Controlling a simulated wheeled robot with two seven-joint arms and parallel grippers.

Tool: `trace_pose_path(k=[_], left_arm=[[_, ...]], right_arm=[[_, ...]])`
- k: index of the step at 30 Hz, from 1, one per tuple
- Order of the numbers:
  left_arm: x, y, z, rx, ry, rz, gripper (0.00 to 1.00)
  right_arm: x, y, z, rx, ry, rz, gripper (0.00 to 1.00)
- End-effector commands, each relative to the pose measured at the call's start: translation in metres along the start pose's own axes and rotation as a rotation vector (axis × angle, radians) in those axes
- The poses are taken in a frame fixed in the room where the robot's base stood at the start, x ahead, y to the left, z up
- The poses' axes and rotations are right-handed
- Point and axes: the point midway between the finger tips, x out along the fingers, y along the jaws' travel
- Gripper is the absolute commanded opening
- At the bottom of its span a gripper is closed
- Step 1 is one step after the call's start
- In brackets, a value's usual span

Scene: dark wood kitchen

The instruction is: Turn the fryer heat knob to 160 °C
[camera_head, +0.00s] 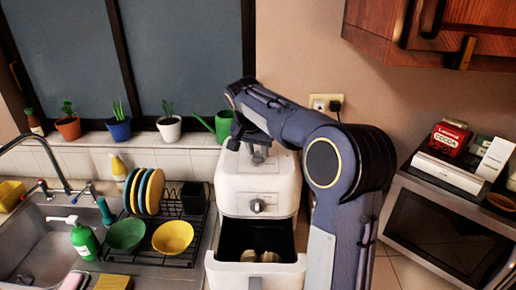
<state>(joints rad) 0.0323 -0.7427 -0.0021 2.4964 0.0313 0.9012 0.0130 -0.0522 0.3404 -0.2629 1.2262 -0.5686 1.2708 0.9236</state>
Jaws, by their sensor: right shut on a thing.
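The white air fryer (279,188) stands on the counter with its drawer (228,273) pulled open. A round grey knob (257,206) on its front panel is uncovered, with small markings around it too fine to read. My right gripper (258,156) reaches down to the upper part of the fryer, above that front knob. It is shut on what appears to be an upper knob, mostly hidden by the fingers. I cannot read its setting. My left gripper is not in view.
Pale food pieces (262,257) lie in the open drawer. Left of the fryer are a dish rack (190,240) with plates and bowls, and a sink (40,245). A green watering can (222,124) stands behind. A microwave (440,235) is at right.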

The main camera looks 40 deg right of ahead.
Motion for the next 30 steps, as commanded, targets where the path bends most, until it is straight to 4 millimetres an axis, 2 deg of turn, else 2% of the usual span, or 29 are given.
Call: trace_pose_path(k=[10,26,27,30], left_arm=[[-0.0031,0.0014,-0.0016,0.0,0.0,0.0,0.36],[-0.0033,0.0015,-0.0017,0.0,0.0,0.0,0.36],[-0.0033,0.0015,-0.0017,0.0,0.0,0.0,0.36],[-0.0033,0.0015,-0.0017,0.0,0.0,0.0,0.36]], right_arm=[[-0.0006,-0.0011,-0.0009,0.132,0.001,0.053,0.08],[0.0,-0.0009,-0.0004,0.156,0.0,0.063,0.08],[-0.0001,-0.0009,-0.0004,0.156,0.0,0.063,0.32],[0.0,-0.0009,-0.0003,0.155,-0.001,0.063,0.45]])
